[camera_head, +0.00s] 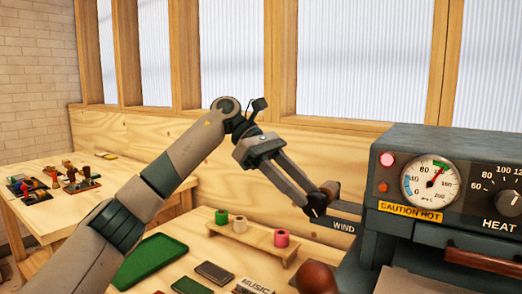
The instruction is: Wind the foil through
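My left gripper (316,206) reaches down to the dark wind handle at the left side of the hot-foil machine (400,255). Its two fingers straddle or lie beside the handle's brown knob (331,187); I cannot tell whether they grip it. The handle's bar is marked WIND (344,227). My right gripper is not in view.
A green tray (150,260) and dark plates lie on the near bench. Stamps sit on the left table (110,205).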

